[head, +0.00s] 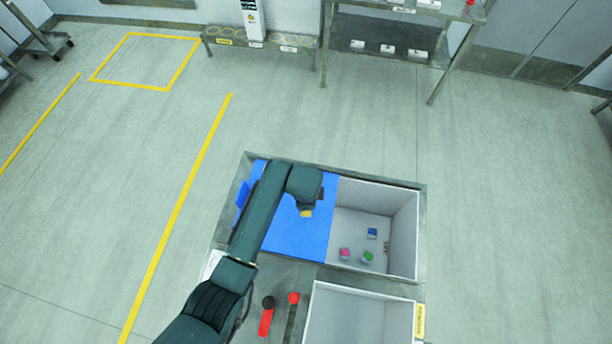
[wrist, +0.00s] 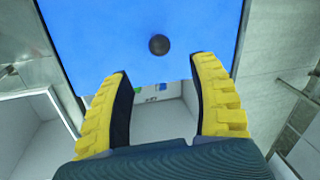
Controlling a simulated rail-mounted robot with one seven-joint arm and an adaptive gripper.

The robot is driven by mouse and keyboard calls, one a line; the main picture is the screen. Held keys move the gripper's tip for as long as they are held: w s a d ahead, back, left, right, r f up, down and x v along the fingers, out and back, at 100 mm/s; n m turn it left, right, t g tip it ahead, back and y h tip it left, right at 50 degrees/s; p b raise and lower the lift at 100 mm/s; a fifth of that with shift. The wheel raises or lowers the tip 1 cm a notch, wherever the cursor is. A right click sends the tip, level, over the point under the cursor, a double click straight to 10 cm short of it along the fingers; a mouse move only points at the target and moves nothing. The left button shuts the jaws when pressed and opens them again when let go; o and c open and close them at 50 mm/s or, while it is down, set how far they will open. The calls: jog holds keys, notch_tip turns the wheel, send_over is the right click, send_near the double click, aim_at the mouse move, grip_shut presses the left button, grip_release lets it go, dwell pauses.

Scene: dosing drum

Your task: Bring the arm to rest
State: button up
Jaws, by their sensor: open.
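My arm reaches over a box from the lower left in the head view. My gripper (head: 307,212), with yellow fingers, is above a blue panel (head: 290,238) that covers the left part of the box. In the wrist view my gripper (wrist: 160,68) is open, with nothing between its fingers. A dark round knob (wrist: 159,44) on the blue panel shows just beyond the fingertips; it looks apart from them. My arm hides part of the panel in the head view.
The box's open right compartment (head: 402,225) holds small pink (head: 345,254), green (head: 367,257) and blue (head: 372,233) items. A white bin (head: 345,312) stands in front, beside a red handle (head: 265,322) and a red knob (head: 293,298). The floor to the right is clear.

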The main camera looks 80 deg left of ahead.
jog(key=shift+s+d+r, duration=0.1)
jog(key=shift+d+r, duration=0.1)
jog(key=shift+r, duration=0.9)
